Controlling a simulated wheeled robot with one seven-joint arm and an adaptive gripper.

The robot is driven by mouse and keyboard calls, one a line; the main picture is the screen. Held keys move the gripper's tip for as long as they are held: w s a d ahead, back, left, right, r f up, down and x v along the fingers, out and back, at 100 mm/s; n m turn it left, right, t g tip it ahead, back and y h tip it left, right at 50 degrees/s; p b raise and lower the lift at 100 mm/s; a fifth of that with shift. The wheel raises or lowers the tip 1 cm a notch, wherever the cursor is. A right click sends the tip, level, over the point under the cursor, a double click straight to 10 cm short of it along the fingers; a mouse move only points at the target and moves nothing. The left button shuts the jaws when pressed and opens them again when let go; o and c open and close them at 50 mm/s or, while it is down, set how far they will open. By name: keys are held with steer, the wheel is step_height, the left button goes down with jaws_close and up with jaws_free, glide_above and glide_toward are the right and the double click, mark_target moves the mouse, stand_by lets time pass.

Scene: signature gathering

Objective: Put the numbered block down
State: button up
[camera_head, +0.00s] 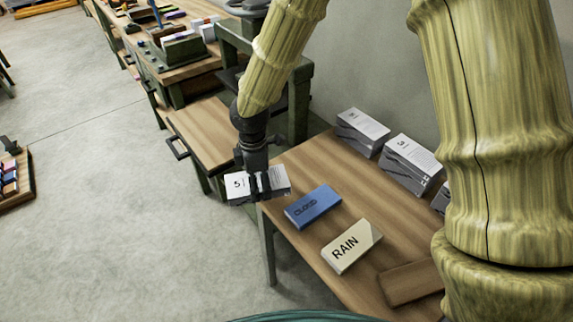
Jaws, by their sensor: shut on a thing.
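The block's left end sticks out past the table's left edge. I cannot tell how high it is above the tabletop, and the gripper hides its middle. A blue block (313,206) marked "CLOUD" lies on the table to the right of the gripper. A cream block (351,246) marked "RAIN" lies further right and nearer to me.
White numbered stacks (362,127) and (410,157) stand along the table's wall side. A wooden board (411,282) lies at the near right. A lower wooden bench (203,130) stands to the left. The tabletop between the blue block and the stacks is clear.

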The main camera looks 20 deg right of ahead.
mark_target(281, 169)
steer(key=w+d+p, duration=0.1)
steer(key=w+d, duration=0.1)
steer(key=w+d+p, duration=0.1)
steer(key=w+d, duration=0.1)
steer(key=d, duration=0.1)
steer(key=w+d+f+p, duration=0.1)
steer(key=w+d, duration=0.1)
steer(key=d, duration=0.1)
steer(key=shift+w+d, duration=0.25)
steer(key=shift+w, duration=0.05)
steer(key=shift+f+p, duration=0.7)
steer(key=shift+f, duration=1.05)
steer(key=shift+f, duration=0.1)
steer(key=o, duration=1.2)
steer(key=shift+o, duration=0.2)
step_height(281, 169, up, 12)
steer(key=b, duration=0.2)
